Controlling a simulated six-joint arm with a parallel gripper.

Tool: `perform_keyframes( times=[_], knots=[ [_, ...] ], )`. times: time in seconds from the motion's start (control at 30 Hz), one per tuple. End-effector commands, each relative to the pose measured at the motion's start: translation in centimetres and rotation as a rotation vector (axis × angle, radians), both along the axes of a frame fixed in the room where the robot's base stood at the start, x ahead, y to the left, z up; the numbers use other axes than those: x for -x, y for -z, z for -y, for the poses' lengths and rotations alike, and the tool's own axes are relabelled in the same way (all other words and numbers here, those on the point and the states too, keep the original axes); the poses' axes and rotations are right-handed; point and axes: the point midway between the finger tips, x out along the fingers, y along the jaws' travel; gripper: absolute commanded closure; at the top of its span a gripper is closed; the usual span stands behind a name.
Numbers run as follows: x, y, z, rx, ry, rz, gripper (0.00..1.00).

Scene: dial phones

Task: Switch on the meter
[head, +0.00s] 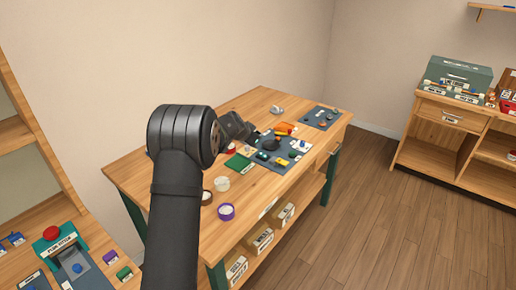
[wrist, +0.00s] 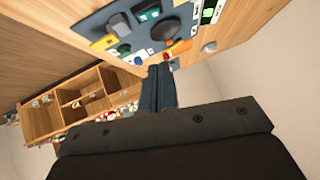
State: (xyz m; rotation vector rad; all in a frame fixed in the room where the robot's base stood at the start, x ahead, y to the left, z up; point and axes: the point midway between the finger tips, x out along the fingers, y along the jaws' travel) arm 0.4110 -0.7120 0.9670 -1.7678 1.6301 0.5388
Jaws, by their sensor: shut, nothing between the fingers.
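A blue-grey panel (head: 274,168) lies on the wooden workbench, bearing several small dark, yellow, green, white and orange parts. It also shows at the top of the wrist view (wrist: 97,22), with a dark round part (wrist: 166,29) and a dark grey part (wrist: 119,24). I cannot tell which part is the meter or its switch; the labels are too small to read. My gripper (wrist: 161,72) is shut and empty, its fingers pointing toward the panel's edge. In the head view my arm reaches over the bench to the panel and partly hides it; contact cannot be told.
A purple-rimmed round container (head: 226,212), a pale jar (head: 221,184) and a green pad (head: 238,162) stand on the bench nearer my arm. A second blue-grey panel (head: 318,118) lies at the far end. A teal device with a red button (head: 52,232) is at lower left.

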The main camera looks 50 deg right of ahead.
Motion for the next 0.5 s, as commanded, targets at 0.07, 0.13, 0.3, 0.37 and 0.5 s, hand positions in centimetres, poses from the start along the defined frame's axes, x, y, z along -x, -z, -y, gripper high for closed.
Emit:
perform_keyframes(
  times=[0.07,0.13,0.3,0.37,0.5],
  knots=[
    [0.0,0.0,0.0,0.0,0.001,-0.001,1.0],
    [0.0,0.1,0.0,0.0,0.001,-0.001,1.0],
    [-0.1,0.8,0.7,-0.002,0.001,-0.001,1.0],
    [-0.1,1.3,1.3,-0.001,0.001,-0.001,1.0],
    [-0.4,2.9,2.8,-0.001,0.002,-0.002,1.0]
  ],
)
